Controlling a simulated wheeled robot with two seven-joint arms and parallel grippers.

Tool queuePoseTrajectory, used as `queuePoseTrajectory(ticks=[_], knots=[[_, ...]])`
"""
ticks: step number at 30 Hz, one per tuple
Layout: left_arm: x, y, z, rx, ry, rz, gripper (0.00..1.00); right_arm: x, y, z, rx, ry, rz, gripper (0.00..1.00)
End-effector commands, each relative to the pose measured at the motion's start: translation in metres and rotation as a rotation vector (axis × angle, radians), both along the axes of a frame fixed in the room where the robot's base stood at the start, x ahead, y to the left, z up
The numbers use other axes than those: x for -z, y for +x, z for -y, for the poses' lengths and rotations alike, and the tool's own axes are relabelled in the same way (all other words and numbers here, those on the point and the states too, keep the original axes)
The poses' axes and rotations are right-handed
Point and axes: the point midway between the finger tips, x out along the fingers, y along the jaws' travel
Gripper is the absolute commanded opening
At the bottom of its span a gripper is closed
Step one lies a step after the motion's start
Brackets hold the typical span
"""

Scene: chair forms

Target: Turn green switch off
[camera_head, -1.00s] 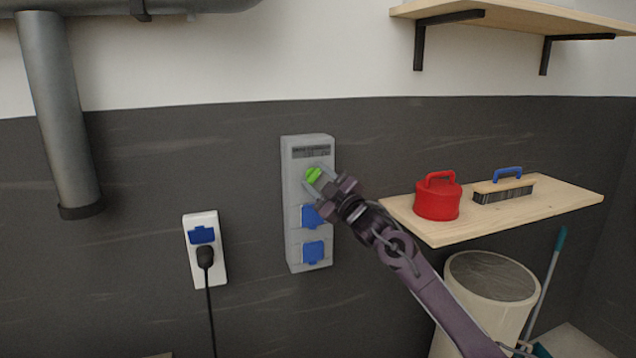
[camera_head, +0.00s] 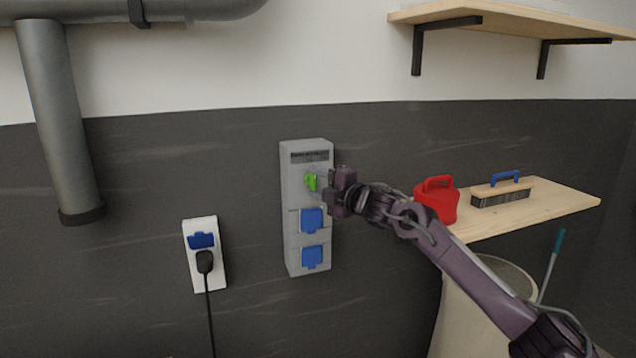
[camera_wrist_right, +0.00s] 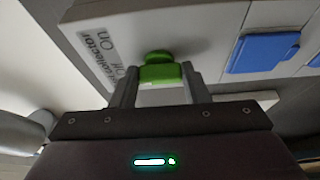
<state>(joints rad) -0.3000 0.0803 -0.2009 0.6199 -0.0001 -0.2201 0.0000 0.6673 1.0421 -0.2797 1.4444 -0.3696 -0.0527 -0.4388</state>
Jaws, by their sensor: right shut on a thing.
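The green switch (camera_head: 311,182) is a small rotary knob on the upper part of a grey wall box (camera_head: 291,235). My right gripper (camera_head: 318,182) reaches it from the right, partly covering the box's right edge. In the right wrist view the green switch (camera_wrist_right: 160,72) sits between the two fingers of my right gripper (camera_wrist_right: 160,85), which are shut on it. My left gripper is not in view.
Two blue socket covers (camera_head: 312,220) sit below the switch. A white socket (camera_head: 203,268) with a black plug is on the wall to the left. A wooden shelf (camera_head: 560,198) at the right holds a red container (camera_head: 436,203) and a brush (camera_head: 501,190). A bin (camera_head: 470,310) stands below.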

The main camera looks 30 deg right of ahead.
Motion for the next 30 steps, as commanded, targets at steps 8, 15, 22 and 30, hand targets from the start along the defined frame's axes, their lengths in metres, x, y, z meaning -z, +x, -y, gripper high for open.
queuePoseTrajectory(ticks=[8, 15, 22, 30], knots=[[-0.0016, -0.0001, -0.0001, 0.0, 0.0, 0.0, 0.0, 0.0013, 0.0002, -0.0004, 0.0, -0.04, -0.013, 0.19], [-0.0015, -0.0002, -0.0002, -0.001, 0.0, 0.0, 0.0, 0.0016, 0.0002, -0.0004, 0.0, -0.042, -0.014, 0.19], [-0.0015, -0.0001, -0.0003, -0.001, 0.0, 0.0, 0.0, 0.0013, 0.0001, -0.0005, 0.0, -0.041, -0.013, 0.57], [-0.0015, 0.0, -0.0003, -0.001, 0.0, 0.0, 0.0, 0.0003, 0.0001, -0.0003, 0.0, -0.039, -0.01, 0.64]])
